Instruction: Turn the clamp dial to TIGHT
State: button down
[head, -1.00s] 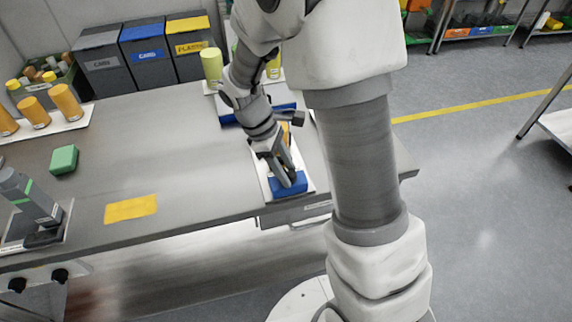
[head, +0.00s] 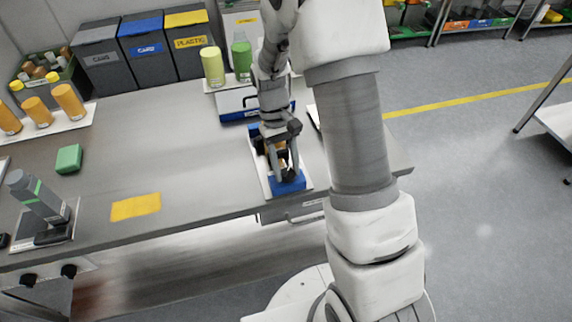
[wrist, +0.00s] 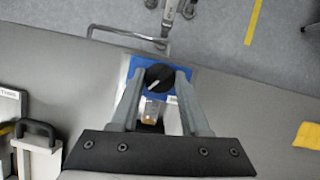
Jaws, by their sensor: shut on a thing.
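The clamp dial (wrist: 159,76) is a round black knob with a white pointer mark, on a blue block (wrist: 134,72) in the wrist view. The mark points toward the lower left of that view. My gripper (wrist: 160,73) has one finger on each side of the dial and is shut on it. In the head view my gripper (head: 283,175) reaches down to the blue block (head: 291,186) at the table's front edge, and the dial is hidden by the fingers. No TIGHT lettering is readable. Something orange shows between the fingers behind the dial.
The blue block is on a white base plate (head: 259,172). A drawer handle (wrist: 128,34) juts from the table front. Behind stand a blue-and-white case (head: 238,103) and two bottles. A yellow patch (head: 135,207) and green block (head: 69,158) lie left, with clear table between.

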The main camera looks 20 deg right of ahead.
jog(key=shift+m+y, duration=0.3)
jog(key=shift+m, duration=0.6)
jog(key=shift+c, duration=1.9)
grip_release()
jog(key=shift+r, duration=0.1)
jog(key=p+v, duration=0.1)
jog(key=v, duration=1.6)
jog(key=shift+w+p, duration=0.15)
jog(key=shift+p, duration=0.15)
jog(key=shift+d+r, duration=0.1)
